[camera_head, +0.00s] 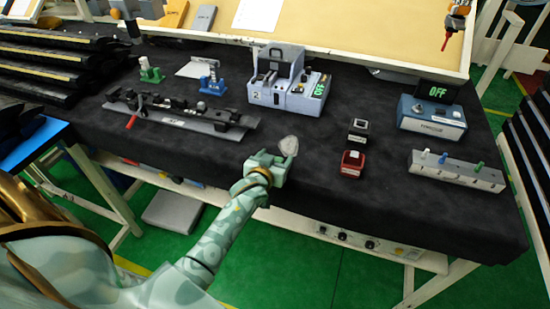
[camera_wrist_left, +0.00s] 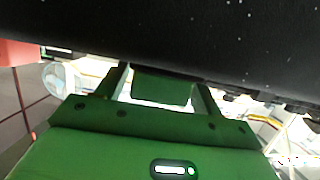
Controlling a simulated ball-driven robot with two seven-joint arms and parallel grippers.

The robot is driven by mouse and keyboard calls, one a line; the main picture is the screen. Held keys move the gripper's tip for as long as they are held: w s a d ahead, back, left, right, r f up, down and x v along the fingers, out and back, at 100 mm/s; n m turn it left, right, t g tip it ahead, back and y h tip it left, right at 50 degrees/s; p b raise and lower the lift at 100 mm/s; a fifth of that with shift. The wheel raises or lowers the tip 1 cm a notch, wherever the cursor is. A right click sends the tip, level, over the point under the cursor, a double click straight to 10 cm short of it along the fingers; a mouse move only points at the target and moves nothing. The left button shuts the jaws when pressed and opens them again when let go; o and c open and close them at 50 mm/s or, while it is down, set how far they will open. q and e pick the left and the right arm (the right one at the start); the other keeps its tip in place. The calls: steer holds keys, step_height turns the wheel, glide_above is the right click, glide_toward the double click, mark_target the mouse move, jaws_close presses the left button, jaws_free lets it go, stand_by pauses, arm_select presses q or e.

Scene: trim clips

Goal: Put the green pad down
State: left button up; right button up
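My left gripper (camera_head: 274,166) is at the front edge of the black-covered table. A pale grey oval piece (camera_head: 289,145) shows at its fingertips; I cannot tell whether it is gripped or lies behind them. In the left wrist view, a dark green block (camera_wrist_left: 163,89) shows between the two fingers (camera_wrist_left: 160,86), with bright gaps beside it. I cannot tell whether this is the green pad or part of the gripper. A small green stand (camera_head: 150,72) is at the back left of the table. My right gripper is not in view.
A long grey fixture with a red lever (camera_head: 180,112) lies left. A grey-blue machine (camera_head: 285,85) stands at the back. Red (camera_head: 352,164) and black (camera_head: 358,130) button boxes, a blue control box (camera_head: 432,118) and a rack with coloured pegs (camera_head: 456,172) stand right.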

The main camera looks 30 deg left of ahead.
arm_select(q)
steer(key=shift+r, duration=0.2)
steer(key=p+v, duration=0.3)
steer(key=v, duration=0.9)
steer(key=shift+d+f, duration=0.1)
steer(key=s+d+f+m+g+h, duration=0.1)
steer(key=s+d+f+g, duration=0.1)
steer(key=s+f, duration=0.5)
steer(key=s+d+f+m+g+h, duration=0.1)
steer(key=s+d+f+g, duration=0.2)
steer(key=f, duration=0.7)
steer(key=s+d+f+m+g+h, duration=0.1)
steer(key=s+d+f+m+g, duration=0.1)
steer(key=s+f, duration=0.5)
steer(key=s+f+g, duration=0.2)
steer(key=s+f, duration=0.2)
steer(key=s, duration=0.4)
steer(key=s+a+f+m+g, duration=0.1)
steer(key=s+f+g, duration=0.1)
steer(key=s+f, duration=0.3)
steer(key=s+f+m+g, duration=0.1)
steer(key=s+f, duration=0.4)
steer(key=s, duration=0.6)
steer(key=shift+s+a+f+g, duration=0.25)
steer(key=shift+s+g, duration=0.1)
steer(key=shift+g, duration=0.35)
